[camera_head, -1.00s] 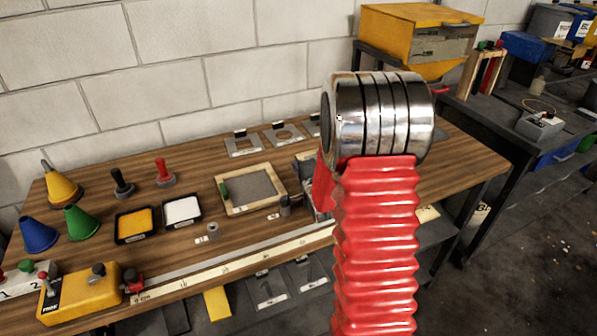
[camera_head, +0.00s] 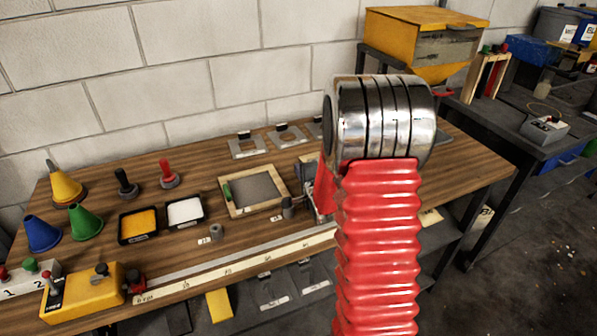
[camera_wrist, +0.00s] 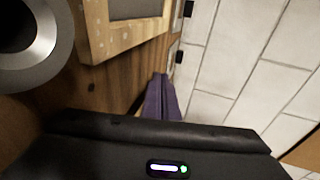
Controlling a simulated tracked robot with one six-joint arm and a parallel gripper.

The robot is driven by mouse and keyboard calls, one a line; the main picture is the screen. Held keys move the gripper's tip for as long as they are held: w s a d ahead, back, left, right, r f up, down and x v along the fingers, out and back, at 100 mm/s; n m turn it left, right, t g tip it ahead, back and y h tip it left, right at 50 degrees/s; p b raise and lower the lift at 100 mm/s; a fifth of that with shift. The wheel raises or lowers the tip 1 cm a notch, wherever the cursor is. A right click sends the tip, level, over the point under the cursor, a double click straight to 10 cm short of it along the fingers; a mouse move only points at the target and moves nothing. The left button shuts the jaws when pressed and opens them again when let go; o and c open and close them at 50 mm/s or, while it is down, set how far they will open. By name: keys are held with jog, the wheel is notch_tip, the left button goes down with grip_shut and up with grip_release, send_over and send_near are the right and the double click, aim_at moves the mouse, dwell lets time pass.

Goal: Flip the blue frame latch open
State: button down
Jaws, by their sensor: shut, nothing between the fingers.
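The wooden frame (camera_head: 240,208) with a grey mesh panel lies on the bench, left of my arm. A small green piece (camera_head: 227,191) sits on its left side. I cannot make out a blue latch in either view. The frame's pale wood (camera_wrist: 126,38) also shows at the top of the wrist view. My gripper (camera_wrist: 160,78) shows there as two purple fingers, shut together and empty. They point past the frame's near corner, seemingly apart from it. In the head view, my arm hides most of my gripper and the bench behind it.
A grey round piece with a dark hole (camera_wrist: 20,40) is close at the left of the wrist view. The white block wall (camera_head: 200,60) rises behind the bench. Orange (camera_head: 138,224) and white (camera_head: 184,211) trays and cones stand left of the frame.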

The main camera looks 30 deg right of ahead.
aim_at(298, 187)
jog(key=shift+d, duration=0.1)
dwell(0.4)
jog(key=shift+s+d, duration=0.4)
jog(key=shift+d, duration=0.4)
jog(key=shift+f, duration=0.1)
jog(key=shift+s+a, duration=0.3)
jog(key=shift+a, duration=0.2)
jog(key=a, duration=0.1)
jog(key=s+a, duration=0.1)
jog(key=a, duration=0.1)
jog(key=shift+s+a, duration=0.2)
jog(key=shift+s, duration=0.1)
jog(key=s+a+r, duration=0.1)
jog(key=s+a, duration=0.1)
jog(key=s+a+r, duration=0.1)
jog(key=s+a, duration=0.1)
jog(key=a, duration=0.1)
jog(key=s+a+r, duration=0.1)
jog(key=a, duration=0.1)
jog(key=shift+s+a, duration=0.15)
jog(key=shift+s, duration=0.25)
